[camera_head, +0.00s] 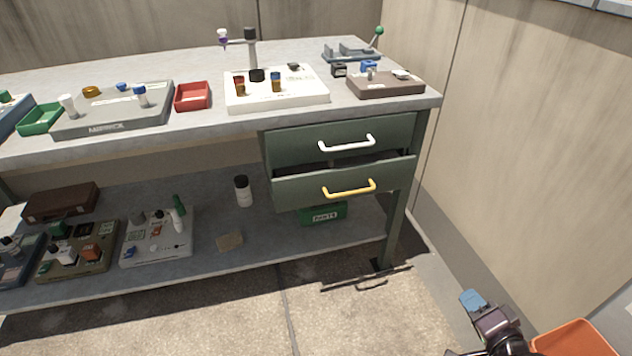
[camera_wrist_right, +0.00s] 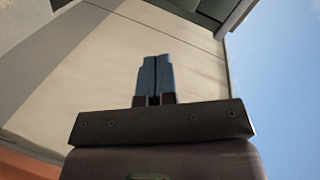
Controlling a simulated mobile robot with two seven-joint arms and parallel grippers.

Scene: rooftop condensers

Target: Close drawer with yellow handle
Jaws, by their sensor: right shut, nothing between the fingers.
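The drawer with the yellow handle (camera_head: 350,189) is the lower of two green drawers under the right end of the workbench. Its front (camera_head: 300,192) stands out from the cabinet, and a dark gap shows above it, so it is partly open. The upper drawer (camera_head: 290,147) has a white handle (camera_head: 346,143) and looks shut. My right gripper (camera_head: 472,301) is at the lower right, well apart from the drawer. In the right wrist view its blue fingers (camera_wrist_right: 155,80) are together with nothing between them. My left gripper is not in view.
The grey workbench (camera_head: 190,131) carries trays and small fixtures. Its lower shelf (camera_head: 270,245) holds kits, a bottle and a green box (camera_head: 323,214) below the drawer. A wall (camera_head: 540,130) runs along the right. Open floor (camera_head: 340,315) lies before the bench.

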